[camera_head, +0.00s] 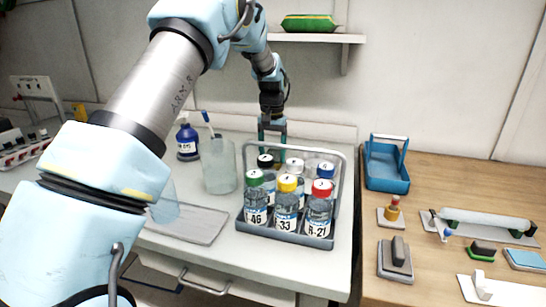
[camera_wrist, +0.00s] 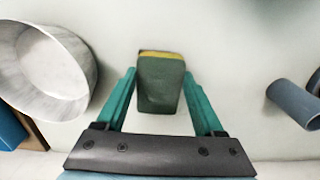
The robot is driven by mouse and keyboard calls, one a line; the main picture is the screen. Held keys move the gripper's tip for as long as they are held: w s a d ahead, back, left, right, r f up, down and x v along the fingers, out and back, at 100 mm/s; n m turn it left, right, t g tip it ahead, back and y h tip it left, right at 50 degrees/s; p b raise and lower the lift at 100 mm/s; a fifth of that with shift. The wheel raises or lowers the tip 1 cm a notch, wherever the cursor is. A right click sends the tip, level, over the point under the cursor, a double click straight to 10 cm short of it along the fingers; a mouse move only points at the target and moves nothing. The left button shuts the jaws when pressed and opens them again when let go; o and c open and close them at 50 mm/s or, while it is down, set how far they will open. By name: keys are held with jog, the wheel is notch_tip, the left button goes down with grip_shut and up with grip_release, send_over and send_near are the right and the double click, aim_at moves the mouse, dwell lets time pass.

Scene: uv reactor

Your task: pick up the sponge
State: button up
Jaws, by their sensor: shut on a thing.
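The sponge (camera_wrist: 160,85) is a dark green block with a yellow layer along its far edge in the wrist view. It sits between the two teal fingers of my gripper (camera_wrist: 160,78), which is shut on it. In the head view my gripper (camera_head: 271,130) points down just behind the bottle rack (camera_head: 290,236) on the white bench.
A clear beaker (camera_head: 218,165) and a blue bottle (camera_head: 187,140) stand left of my gripper. The rack holds several capped bottles and has a raised handle. A shelf (camera_head: 312,38) with a green packet (camera_head: 308,23) is above. A blue tray (camera_head: 386,165) is right.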

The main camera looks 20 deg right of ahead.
notch_tip(320, 180, up, 18)
jog(key=b, duration=0.2)
dwell(0.4)
